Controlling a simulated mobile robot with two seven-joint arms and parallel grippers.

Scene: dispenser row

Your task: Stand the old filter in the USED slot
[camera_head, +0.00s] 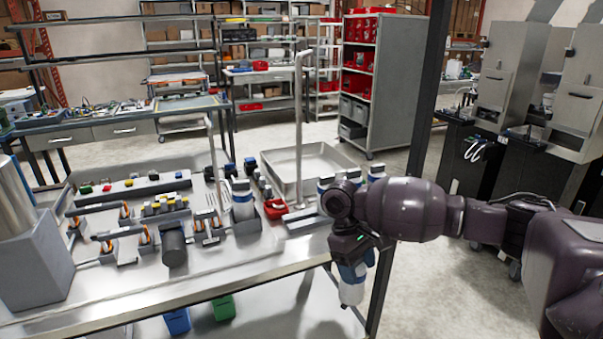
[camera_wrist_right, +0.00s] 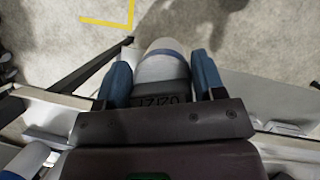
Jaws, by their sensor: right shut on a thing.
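My right gripper (camera_head: 354,262) is shut on a white filter (camera_head: 351,292) with a blue band, which hangs below it, beyond the near right part of the bench edge. In the right wrist view, the two blue fingers of the gripper (camera_wrist_right: 163,88) hold the filter (camera_wrist_right: 162,68) from both sides by its dark cap, which bears raised characters. Another white and blue filter (camera_head: 242,202) stands upright on the bench in a grey holder. More white and blue tops show behind my right wrist, partly hidden. I cannot read any USED label. My left gripper is not in view.
The bench (camera_head: 225,275) carries several fittings, a dark cylinder (camera_head: 174,247), a small red bin (camera_head: 275,208) and a shallow metal tray (camera_head: 333,158). A dark post (camera_head: 428,90) stands right of the bench. The bench's front strip is clear.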

